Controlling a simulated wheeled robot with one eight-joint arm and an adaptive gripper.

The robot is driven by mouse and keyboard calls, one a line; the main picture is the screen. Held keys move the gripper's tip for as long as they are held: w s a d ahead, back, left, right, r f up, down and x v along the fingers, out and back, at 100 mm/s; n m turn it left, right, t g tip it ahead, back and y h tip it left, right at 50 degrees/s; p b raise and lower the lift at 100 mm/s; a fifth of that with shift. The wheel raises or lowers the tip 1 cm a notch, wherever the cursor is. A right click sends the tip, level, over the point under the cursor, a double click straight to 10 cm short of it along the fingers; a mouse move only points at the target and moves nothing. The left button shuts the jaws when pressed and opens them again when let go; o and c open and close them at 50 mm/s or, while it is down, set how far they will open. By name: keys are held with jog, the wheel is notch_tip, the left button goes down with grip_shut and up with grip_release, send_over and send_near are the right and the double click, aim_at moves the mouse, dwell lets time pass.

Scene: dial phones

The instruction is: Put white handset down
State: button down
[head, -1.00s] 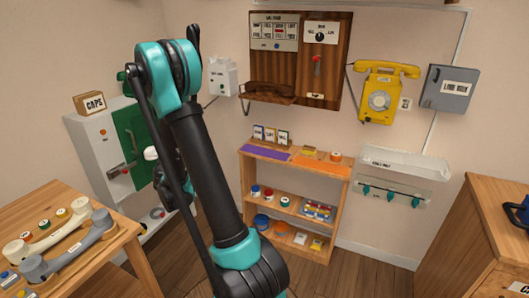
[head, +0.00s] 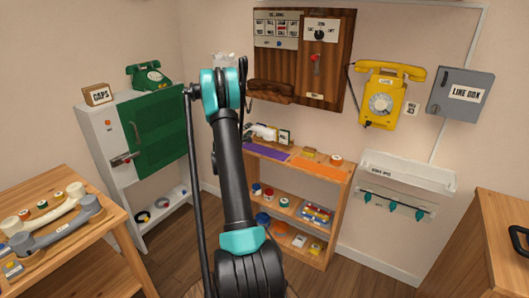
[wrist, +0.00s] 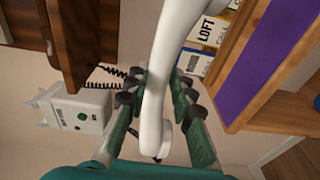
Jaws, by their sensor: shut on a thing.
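My gripper (wrist: 160,98) is shut on the white handset (wrist: 159,68), its green fingers on either side of the handle. In the head view the white handset (head: 262,131) shows just right of my arm, by the top of the wooden shelf unit; my arm hides the gripper there. A purple mat (head: 265,153) lies on the unit's top, and in the wrist view the purple mat (wrist: 258,62) is to the right of the handset. The handset appears apart from the mat. A cream handset (head: 44,213) and a grey handset (head: 55,234) lie on the left table.
Small labelled boxes (head: 285,138) stand at the back of the shelf top, close to the handset. An orange mat (head: 320,168) lies to the right. A wooden switchboard (head: 335,45) and a yellow phone (head: 382,100) hang on the wall. A green phone (head: 149,76) sits on the cabinet.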

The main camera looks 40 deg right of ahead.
jog(key=m+g+h, duration=0.1)
jog(key=g, duration=0.1)
send_over(263, 152)
jog(key=f, duration=0.1)
jog(key=shift+w+d+f, duration=0.1)
jog(key=shift+f, duration=2.4)
jog(key=shift+w+d+f, duration=0.1)
jog(key=shift+f, duration=2.35)
jog(key=c, duration=1.6)
grip_release()
jog(key=shift+f, duration=0.1)
jog(key=shift+a, duration=0.15)
